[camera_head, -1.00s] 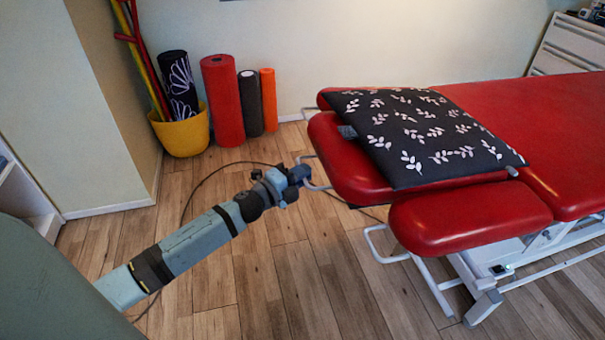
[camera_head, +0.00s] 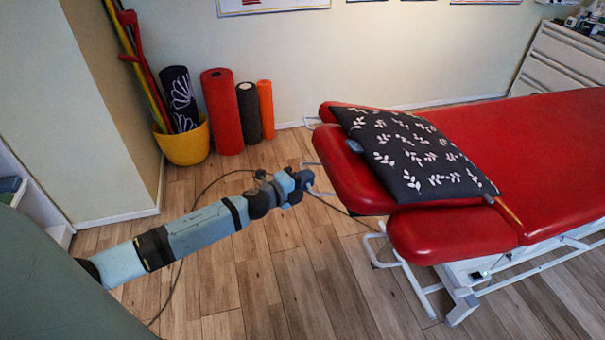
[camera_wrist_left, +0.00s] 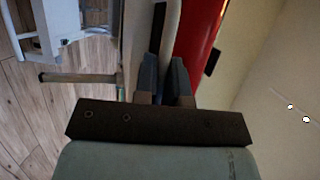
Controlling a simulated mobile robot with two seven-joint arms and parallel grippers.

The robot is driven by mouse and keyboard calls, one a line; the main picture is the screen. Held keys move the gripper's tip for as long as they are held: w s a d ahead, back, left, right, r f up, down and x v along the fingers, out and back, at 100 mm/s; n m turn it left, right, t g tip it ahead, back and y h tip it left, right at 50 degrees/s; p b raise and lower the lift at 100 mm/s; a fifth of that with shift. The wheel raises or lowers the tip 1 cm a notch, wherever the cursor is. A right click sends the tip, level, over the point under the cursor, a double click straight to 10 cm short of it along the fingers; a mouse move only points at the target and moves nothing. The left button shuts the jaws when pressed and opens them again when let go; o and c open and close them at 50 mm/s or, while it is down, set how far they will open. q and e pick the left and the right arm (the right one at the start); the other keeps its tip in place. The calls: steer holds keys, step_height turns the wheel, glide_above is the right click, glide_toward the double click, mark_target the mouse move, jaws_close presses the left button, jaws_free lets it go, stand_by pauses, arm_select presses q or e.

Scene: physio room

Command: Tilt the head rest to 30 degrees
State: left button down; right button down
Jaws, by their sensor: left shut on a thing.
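The red padded head rest (camera_head: 345,172) is at the left end of the red treatment table (camera_head: 545,150). It appears tilted up a little from the table top; the exact angle cannot be read. A black pillow with white leaves (camera_head: 410,155) lies on it, sloping with it. A thin pale metal handle (camera_head: 323,193) sticks out at the head rest's end. My left gripper (camera_head: 306,180) is shut on this handle; its two dark fingers (camera_wrist_left: 166,80) show close together beside the red pad (camera_wrist_left: 199,35) in the left wrist view. My right gripper is not in view.
A red arm pad (camera_head: 455,235) sits in front of the head rest, above the white frame (camera_head: 425,290). Rolled mats (camera_head: 222,115) and a yellow bucket (camera_head: 184,146) stand by the wall. A dark cable (camera_head: 190,215) lies on the open wooden floor.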

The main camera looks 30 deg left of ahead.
arm_select(q)
steer(key=shift+g, duration=0.5)
steer(key=w+d+r+p, duration=0.1)
steer(key=r+p, duration=0.2)
steer(key=p, duration=0.1)
steer(key=w+d+r+p, duration=0.1)
steer(key=r+p, duration=0.3)
steer(key=w+d+r+p, duration=0.1)
steer(key=r+p, duration=0.3)
steer(key=shift+w+d+r+p, duration=0.1)
steer(key=shift+w+d+p, duration=0.05)
steer(key=shift+w+p, duration=0.2)
steer(key=shift+s, duration=0.1)
steer(key=c, duration=1.2)
jaws_free()
steer(key=shift+s, duration=0.1)
steer(key=b+v, duration=0.2)
steer(key=v, duration=1.1)
steer(key=shift+s+r, duration=0.15)
steer(key=shift+s, duration=0.2)
